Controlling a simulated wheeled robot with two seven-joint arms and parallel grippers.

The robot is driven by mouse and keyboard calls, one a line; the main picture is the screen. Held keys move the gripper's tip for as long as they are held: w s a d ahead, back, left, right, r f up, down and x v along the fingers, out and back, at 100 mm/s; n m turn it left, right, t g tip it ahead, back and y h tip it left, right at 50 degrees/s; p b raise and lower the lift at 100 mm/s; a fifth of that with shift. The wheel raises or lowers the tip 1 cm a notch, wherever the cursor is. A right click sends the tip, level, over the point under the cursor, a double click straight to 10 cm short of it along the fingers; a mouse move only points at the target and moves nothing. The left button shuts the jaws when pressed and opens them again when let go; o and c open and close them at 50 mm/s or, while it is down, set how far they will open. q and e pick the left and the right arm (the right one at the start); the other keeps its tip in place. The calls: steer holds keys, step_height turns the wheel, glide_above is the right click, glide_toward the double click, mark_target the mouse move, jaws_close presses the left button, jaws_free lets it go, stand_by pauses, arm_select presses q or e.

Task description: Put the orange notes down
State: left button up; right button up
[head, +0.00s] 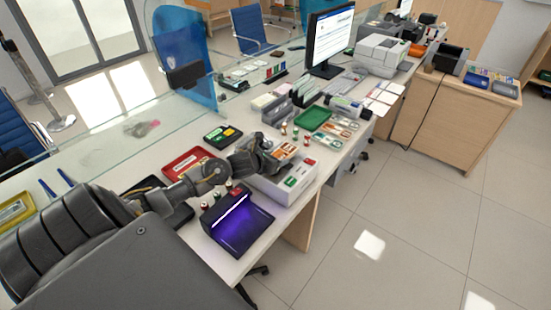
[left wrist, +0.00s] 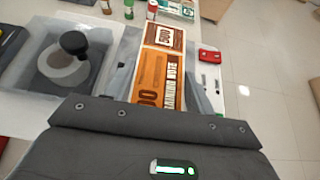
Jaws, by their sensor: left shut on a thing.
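The orange notes (head: 288,150) are a banded-looking bundle with a white number panel. They fill the space between the fingers in the left wrist view (left wrist: 152,78). My left gripper (head: 276,157) is shut on them and holds them over the white machine (head: 292,186) on the counter. Whether the notes touch the machine, I cannot tell. Part of the bundle is hidden behind my gripper. My right gripper is in neither view.
A purple-lit black device (head: 238,222) stands in front, a red tray (head: 186,163) to the left. A green tray (head: 313,118) and several sorted notes (head: 338,127) lie beyond. A glass screen (head: 105,125) runs along the counter's left side.

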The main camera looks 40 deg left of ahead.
arm_select(q)
steer(key=shift+f, duration=0.55)
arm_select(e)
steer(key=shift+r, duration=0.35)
arm_select(q)
steer(key=shift+f, duration=0.2)
steer(key=o, duration=1.1)
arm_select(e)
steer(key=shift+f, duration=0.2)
arm_select(q)
steer(key=shift+r, duration=0.15)
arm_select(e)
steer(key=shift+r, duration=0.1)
